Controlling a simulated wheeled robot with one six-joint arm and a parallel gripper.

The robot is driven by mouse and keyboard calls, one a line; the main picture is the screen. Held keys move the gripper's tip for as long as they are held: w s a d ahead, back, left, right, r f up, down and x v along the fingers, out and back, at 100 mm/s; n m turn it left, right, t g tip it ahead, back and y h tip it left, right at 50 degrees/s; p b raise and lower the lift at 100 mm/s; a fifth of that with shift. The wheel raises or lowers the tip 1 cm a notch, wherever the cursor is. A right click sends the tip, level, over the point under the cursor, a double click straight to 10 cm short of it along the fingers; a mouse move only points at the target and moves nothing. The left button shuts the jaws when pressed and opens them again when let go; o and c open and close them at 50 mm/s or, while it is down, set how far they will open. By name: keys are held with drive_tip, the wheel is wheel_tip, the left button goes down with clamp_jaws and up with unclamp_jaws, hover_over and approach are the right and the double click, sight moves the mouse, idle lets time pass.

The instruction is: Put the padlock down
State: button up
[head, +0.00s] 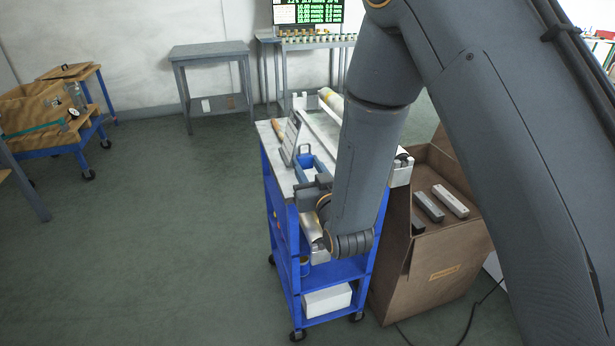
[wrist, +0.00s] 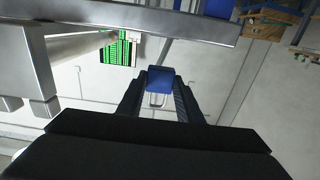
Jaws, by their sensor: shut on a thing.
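The padlock (wrist: 160,77) has a blue body and a pale metal shackle, and shows between the fingertips in the wrist view. My gripper (wrist: 158,92) is shut on its body, with a dark finger on each side. In the head view my gripper (head: 314,190) is over the near part of the blue cart's grey top (head: 273,150). I cannot tell the padlock apart there from the blue shape beside the fingers, nor whether it touches the top.
A grey upright metal piece (head: 291,138) and an orange-handled tool (head: 278,130) are on the cart top close to my gripper. A brown box (head: 433,247) with long grey blocks stands right of the cart.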

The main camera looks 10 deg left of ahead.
drive_tip(key=shift+f, duration=2.2)
drive_tip(key=shift+f, duration=0.1)
drive_tip(key=o, duration=1.2)
drive_tip(key=shift+s+p, duration=0.1)
drive_tip(key=shift+p, duration=0.2)
drive_tip(key=b+v, duration=0.2)
drive_tip(key=v, duration=1)
